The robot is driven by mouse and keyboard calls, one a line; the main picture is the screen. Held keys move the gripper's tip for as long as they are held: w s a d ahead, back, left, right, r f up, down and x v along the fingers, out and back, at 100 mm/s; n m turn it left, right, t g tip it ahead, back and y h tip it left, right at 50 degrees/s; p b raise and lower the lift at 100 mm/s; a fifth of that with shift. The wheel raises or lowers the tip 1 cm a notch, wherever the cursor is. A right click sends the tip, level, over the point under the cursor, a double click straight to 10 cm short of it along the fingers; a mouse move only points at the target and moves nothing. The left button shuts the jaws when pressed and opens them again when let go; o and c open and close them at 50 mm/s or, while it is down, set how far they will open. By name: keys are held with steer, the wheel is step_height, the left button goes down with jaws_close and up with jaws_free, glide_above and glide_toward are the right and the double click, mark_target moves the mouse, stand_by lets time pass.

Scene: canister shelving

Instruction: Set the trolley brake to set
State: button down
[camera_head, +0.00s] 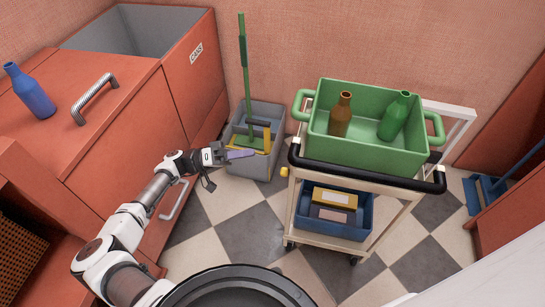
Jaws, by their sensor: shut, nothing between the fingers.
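The trolley (372,181) is a cream, two-level cart with a black front handle bar (370,178), standing right of centre on the checkered floor. A small yellow knob (284,171) sticks out at its left side, low by the left frame. It looks like the brake control, but its setting and any marking are too small to read. My gripper (245,154) is left of the trolley, pointing right, with its purplish fingers shut and empty. It is apart from the yellow knob, a little higher and to the left in the picture.
A green crate (365,154) with brown and green bottles rides on top; a blue bin (345,228) sits below. A grey mop bucket (263,165) with a green-handled mop stands behind my gripper. Red cabinets (190,125) flank the left.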

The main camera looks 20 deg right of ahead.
mark_target(286, 172)
steer(key=shift+s+d, duration=0.1)
steer(key=p+x, duration=0.3)
steer(key=x, duration=0.7)
steer(key=shift+s+a+f+p, duration=0.2)
steer(key=shift+s+a+f, duration=0.35)
steer(key=shift+s, duration=0.1)
steer(key=shift+s+a+f+p, duration=0.15)
steer(key=shift+s+a+f, duration=0.25)
steer(key=shift+s+f, duration=0.25)
steer(key=shift+f+b, duration=0.2)
steer(key=shift+b, duration=0.55)
steer(key=shift+s+a+m+b, duration=0.1)
steer(key=shift+s+m+b, duration=0.1)
steer(key=shift+m+b, duration=0.15)
